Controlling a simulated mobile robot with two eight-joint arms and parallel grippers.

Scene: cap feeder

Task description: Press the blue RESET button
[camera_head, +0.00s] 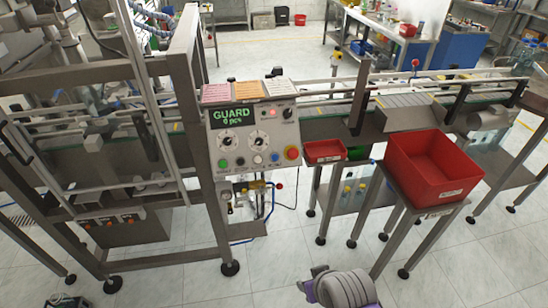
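The control panel (254,138) stands at the centre, on the right side of the machine frame. Its dark display (233,116) reads GUARD with a smaller line, apparently "0 pcs". A row of buttons runs along the panel's lower edge. The blue button (275,157) is in that row, between a white button (257,159) and the red emergency knob (292,153). Its lettering is too small to read. Nothing covers or touches it. A grey and purple link of my arm shows at the bottom centre, well below the panel.
A small red tray (324,151) sits right of the panel. A large red bin (434,165) stands on a metal stand further right. A conveyor (330,97) runs behind them. Hoses and valves hang below the panel. The tiled floor (200,285) in front is mostly clear.

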